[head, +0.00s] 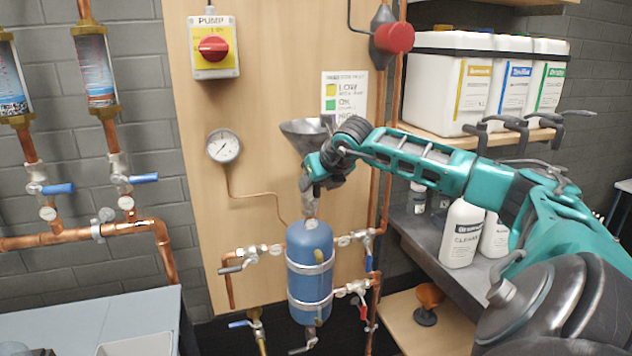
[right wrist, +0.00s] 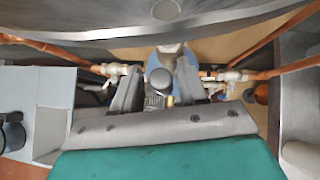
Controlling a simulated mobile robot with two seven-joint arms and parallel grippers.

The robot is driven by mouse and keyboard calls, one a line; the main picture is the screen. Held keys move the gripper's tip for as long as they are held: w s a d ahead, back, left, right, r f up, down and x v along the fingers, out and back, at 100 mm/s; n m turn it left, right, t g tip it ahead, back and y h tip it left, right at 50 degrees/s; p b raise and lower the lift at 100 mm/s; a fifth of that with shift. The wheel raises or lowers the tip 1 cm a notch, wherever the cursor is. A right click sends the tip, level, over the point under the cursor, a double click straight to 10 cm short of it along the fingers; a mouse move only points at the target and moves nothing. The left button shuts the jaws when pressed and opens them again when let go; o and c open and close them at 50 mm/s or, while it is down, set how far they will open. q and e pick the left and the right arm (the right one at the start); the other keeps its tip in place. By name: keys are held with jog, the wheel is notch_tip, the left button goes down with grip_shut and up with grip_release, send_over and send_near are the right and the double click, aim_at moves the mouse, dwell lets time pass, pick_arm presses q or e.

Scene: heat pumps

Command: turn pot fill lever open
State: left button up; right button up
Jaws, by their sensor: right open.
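The blue pot (head: 310,262) is a cylinder strapped to the wooden board, with a metal funnel (head: 300,130) above it. A short pale fitting (head: 310,205) joins the pot's top to the pipe under the funnel. My right gripper (head: 312,182) is at this fitting, just under the funnel, and hides most of the fill valve and its lever. In the right wrist view the open fingers (right wrist: 158,88) stand either side of a rounded blue-grey shape, with the funnel (right wrist: 165,10) close above. I cannot tell whether a finger touches the lever. My left gripper is out of view.
Side valves with levers (head: 354,288) and copper pipes flank the pot. A pressure gauge (head: 223,146) and a red pump switch (head: 213,48) are on the board. White containers (head: 470,85) stand on a shelf at the right, with hooks near my forearm.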

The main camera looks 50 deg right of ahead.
jog(key=shift+s+d, duration=0.1)
jog(key=shift+s, duration=0.05)
jog(key=shift+s+r, duration=0.15)
jog(key=shift+r, duration=0.05)
jog(key=b+v, duration=0.4)
jog(key=v, duration=0.8)
dwell(0.5)
